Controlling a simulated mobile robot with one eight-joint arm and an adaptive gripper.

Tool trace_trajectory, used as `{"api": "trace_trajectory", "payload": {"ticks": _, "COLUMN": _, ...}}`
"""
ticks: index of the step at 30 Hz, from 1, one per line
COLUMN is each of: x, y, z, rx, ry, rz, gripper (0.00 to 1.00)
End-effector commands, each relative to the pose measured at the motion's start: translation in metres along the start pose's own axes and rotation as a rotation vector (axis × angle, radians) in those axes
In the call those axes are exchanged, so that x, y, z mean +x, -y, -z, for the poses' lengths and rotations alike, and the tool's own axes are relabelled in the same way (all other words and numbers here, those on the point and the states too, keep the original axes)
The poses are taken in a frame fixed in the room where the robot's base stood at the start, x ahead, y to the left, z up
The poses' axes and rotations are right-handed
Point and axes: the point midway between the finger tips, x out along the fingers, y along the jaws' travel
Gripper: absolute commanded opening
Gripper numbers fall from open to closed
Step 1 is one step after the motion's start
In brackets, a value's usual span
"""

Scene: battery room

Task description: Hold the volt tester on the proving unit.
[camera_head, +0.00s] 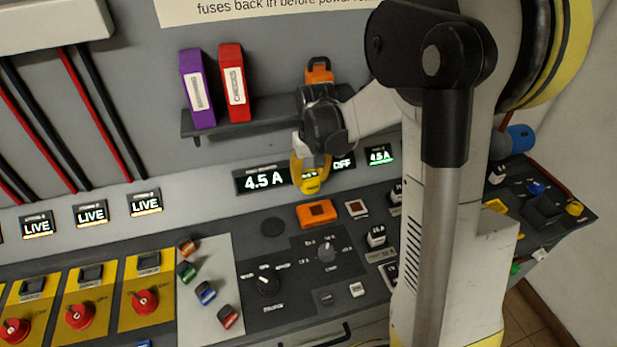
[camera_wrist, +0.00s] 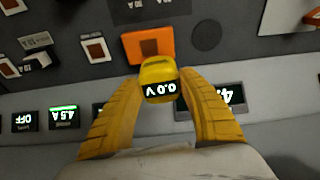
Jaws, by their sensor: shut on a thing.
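My gripper (camera_head: 312,178) is shut on the yellow volt tester (camera_head: 311,186). In the wrist view my gripper's yellow fingers (camera_wrist: 160,92) clasp the volt tester (camera_wrist: 159,68) from both sides. Its small dark display reads 0.0 V, upside down in that view. The orange proving unit (camera_head: 317,213) lies on the dark bench panel, just below the tester in the head view. It also shows in the wrist view (camera_wrist: 148,45), partly covered by the tester's tip. I cannot tell whether the tester touches it or hovers above it.
Purple (camera_head: 198,88) and red (camera_head: 233,82) binders and an orange device (camera_head: 318,72) stand on the wall shelf (camera_head: 250,125), behind my wrist. Coloured fuses lie on a light mat (camera_head: 203,317) at left. Red rotary switches (camera_head: 145,302) are farther left. Knobs (camera_head: 266,284) stand in front of the proving unit.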

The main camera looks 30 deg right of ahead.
Motion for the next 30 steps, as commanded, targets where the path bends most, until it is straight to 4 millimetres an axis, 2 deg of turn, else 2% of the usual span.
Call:
{"api": "trace_trajectory", "payload": {"ticks": 11, "x": 0.011, "y": -0.002, "z": -0.003, "rx": 0.000, "ry": 0.000, "rz": 0.000, "gripper": 0.21}}
{"api": "trace_trajectory", "payload": {"ticks": 24, "x": 0.059, "y": -0.015, "z": -0.018, "rx": 0.001, "ry": -0.001, "rz": 0.000, "gripper": 0.21}}
{"api": "trace_trajectory", "payload": {"ticks": 30, "x": 0.070, "y": -0.018, "z": -0.021, "rx": 0.001, "ry": -0.002, "rz": 0.000, "gripper": 0.21}}
